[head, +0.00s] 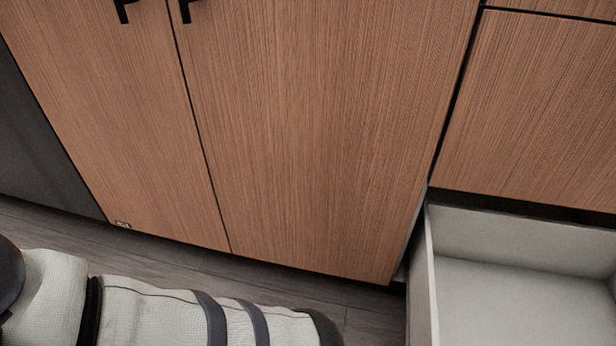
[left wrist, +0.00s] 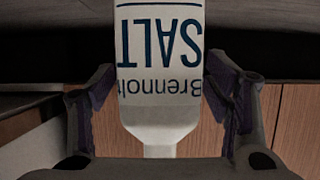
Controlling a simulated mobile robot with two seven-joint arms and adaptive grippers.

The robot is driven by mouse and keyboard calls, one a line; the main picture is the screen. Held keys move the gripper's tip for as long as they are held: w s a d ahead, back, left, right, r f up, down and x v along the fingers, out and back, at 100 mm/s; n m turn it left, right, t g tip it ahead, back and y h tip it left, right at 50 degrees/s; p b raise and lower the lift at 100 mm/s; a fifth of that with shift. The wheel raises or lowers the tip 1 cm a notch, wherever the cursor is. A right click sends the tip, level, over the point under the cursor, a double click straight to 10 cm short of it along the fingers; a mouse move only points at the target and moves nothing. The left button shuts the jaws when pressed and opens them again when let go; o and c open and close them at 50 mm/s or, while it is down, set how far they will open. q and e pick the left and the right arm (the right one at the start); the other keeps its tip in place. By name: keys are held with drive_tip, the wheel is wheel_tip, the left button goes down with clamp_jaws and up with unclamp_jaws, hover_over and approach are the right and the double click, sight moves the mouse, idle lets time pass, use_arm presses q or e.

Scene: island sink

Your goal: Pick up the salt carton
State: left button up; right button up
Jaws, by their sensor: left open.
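The salt carton (left wrist: 158,85) is white with dark blue "SALT" lettering, upside down in the left wrist view. It tapers to a narrow white part at the bottom of that picture. My left gripper (left wrist: 163,92) is open, with one finger on each side of the carton. A small gap shows on the left side; on the right the finger is very close, and I cannot tell if it touches. The carton's far end is cut off by the picture's top edge. The head view shows my left arm, but neither the carton nor a gripper.
An open, empty-looking white drawer (head: 520,300) juts out at the lower right of the head view. Closed wooden cabinet doors (head: 310,130) with black handles fill the middle. A strip of grey floor (head: 180,262) shows below them.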

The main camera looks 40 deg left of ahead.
use_arm(q)
drive_tip(key=shift+s+d, duration=0.1)
drive_tip(key=c, duration=0.3)
drive_tip(key=shift+r, duration=0.1)
drive_tip(key=c, duration=1.3)
